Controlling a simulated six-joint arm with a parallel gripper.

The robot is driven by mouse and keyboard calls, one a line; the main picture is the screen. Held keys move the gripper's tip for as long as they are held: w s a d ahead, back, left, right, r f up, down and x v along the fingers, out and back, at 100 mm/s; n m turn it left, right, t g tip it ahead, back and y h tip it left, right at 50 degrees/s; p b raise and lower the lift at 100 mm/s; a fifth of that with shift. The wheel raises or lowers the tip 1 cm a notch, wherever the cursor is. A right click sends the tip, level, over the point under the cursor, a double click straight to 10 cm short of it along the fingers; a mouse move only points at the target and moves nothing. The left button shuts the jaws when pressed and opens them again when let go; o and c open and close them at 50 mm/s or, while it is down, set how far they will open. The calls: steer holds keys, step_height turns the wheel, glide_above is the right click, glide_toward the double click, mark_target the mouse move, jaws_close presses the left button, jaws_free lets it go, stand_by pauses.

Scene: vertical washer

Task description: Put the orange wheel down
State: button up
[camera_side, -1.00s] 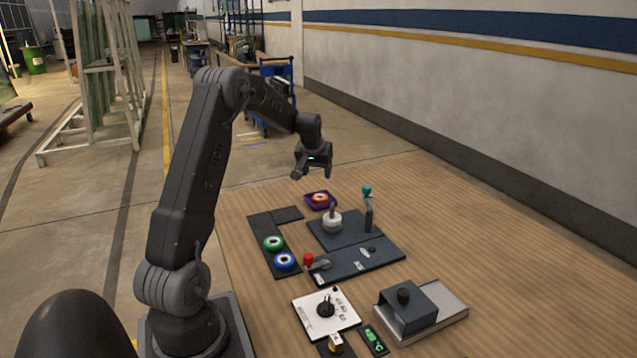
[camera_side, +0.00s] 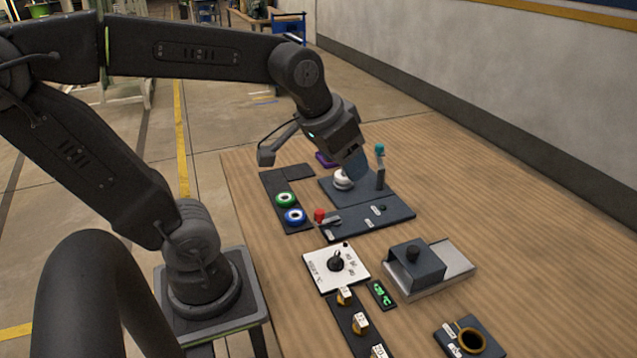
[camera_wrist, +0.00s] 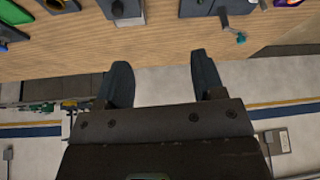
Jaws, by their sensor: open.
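The purple tray (camera_side: 325,160) shows only in part in the side view, behind my gripper (camera_side: 311,166). The orange wheel is hidden there. In the wrist view, a purple edge with a little orange (camera_wrist: 290,3) is cut off at the top right; I cannot make out the wheel's shape. My gripper's fingers (camera_wrist: 160,65) are wide apart with nothing visible between them. In the side view my gripper is above the back of the table, near the white knob (camera_side: 343,180) and the teal-topped lever (camera_side: 380,165).
A green wheel (camera_side: 286,199) and a blue wheel (camera_side: 295,216) lie on the dark plate at left. A red-knobbed lever (camera_side: 319,215), a white dial panel (camera_side: 335,267) and a dark box (camera_side: 414,262) stand nearer. The table's right side is clear.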

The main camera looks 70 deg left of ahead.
steer(key=s+d+f+m, duration=0.1)
steer(key=s+d, duration=0.2)
steer(key=s, duration=0.2)
steer(key=shift+s+d+f+m+h, duration=0.3)
steer(key=shift+s+f+h, duration=0.05)
steer(key=shift+s+h, duration=0.05)
